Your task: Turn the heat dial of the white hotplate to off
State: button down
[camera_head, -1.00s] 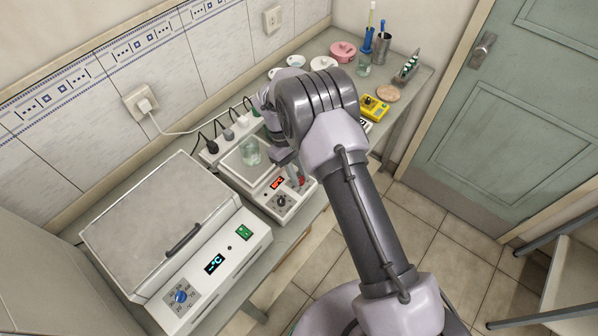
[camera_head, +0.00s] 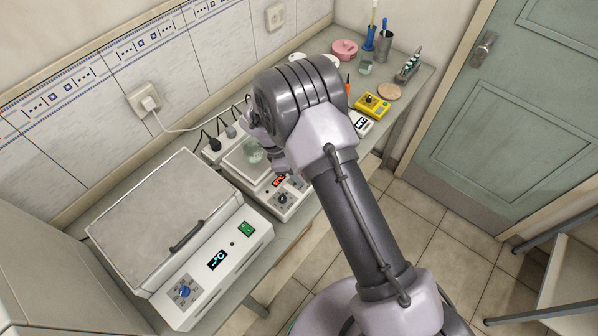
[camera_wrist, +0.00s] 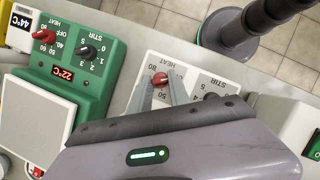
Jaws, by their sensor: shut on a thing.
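The white hotplate (camera_head: 266,208) stands on the bench in the head view, with a lit red display (camera_head: 279,181) and a dark stir dial (camera_head: 283,198). The dark stir dial also shows in the wrist view (camera_wrist: 211,98), right of the fingers. I cannot read the heat dial's pointer. My arm hides the heat dial and fingers in the head view.
A green hotplate (camera_wrist: 105,75) with its own red and black dials is left in the wrist view. A large lidded bath (camera_head: 160,205) stands left of the white hotplate in the head view. A yellow device (camera_head: 371,105) and small items fill the bench's far end.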

dwell(0.3)
jog(key=c, duration=1.2)
grip_release()
jog(key=p+v, duration=0.2)
jog(key=v, duration=1.5)
jog(key=shift+s+r+p, duration=0.2)
jog(key=shift+r+p, duration=0.05)
jog(key=shift+p, duration=0.05)
